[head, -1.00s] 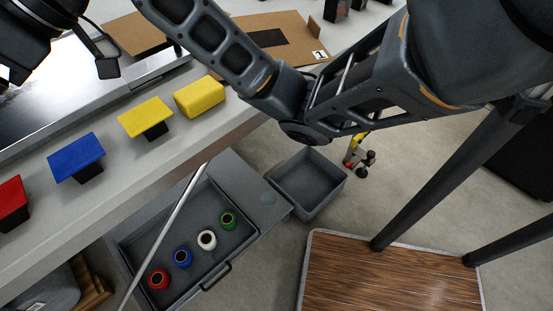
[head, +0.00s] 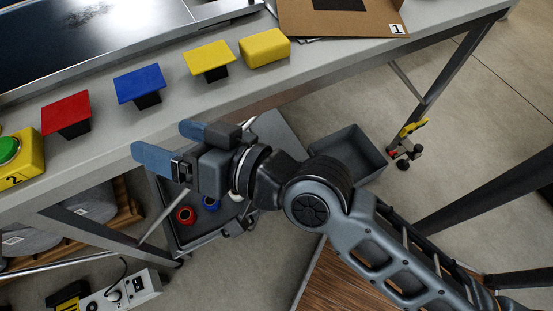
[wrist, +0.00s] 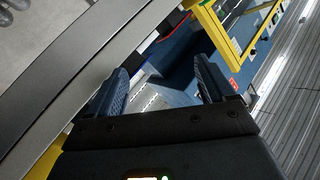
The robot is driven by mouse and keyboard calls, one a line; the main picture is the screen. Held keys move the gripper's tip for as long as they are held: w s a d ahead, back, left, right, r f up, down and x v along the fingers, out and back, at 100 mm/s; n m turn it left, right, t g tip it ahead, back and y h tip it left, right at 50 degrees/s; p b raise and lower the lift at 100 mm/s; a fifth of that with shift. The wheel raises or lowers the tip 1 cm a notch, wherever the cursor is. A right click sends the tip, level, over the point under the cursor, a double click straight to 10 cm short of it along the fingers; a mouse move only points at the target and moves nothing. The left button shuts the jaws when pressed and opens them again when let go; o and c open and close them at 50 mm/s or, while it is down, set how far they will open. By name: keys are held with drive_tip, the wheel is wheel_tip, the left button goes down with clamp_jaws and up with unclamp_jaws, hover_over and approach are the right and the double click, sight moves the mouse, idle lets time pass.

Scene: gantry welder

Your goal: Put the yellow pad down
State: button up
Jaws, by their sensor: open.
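The yellow pad (head: 209,58) is a flat square plate on a black foot. It stands on the grey bench, between the blue pad (head: 139,83) and a yellow block (head: 265,47). My gripper (head: 163,140) is in front of the bench edge, below and left of the yellow pad in the head view, and apart from it. Its blue fingers point left and are spread with nothing between them. In the wrist view the open fingers (wrist: 158,82) also show with an empty gap. I cannot make out the yellow pad there.
A red pad (head: 66,114) and a green button on a yellow box (head: 22,160) stand farther left on the bench (head: 190,100). A cardboard piece (head: 375,20) lies at the back. Below are a drawer with small coloured rings and a grey bin (head: 347,155).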

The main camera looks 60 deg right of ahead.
drive_tip(key=s+d+f+n+g, duration=0.1)
drive_tip(key=s+d+n, duration=0.1)
drive_tip(key=s, duration=1)
drive_tip(key=s+d+f+n+g+h, duration=0.1)
drive_tip(key=s+d+f+n, duration=0.1)
drive_tip(key=s, duration=1)
drive_tip(key=shift+d+f+n, duration=0.25)
drive_tip(key=shift+d+n, duration=0.45)
drive_tip(key=shift+d, duration=0.35)
drive_tip(key=shift+o, duration=0.5)
drive_tip(key=shift+w, duration=0.1)
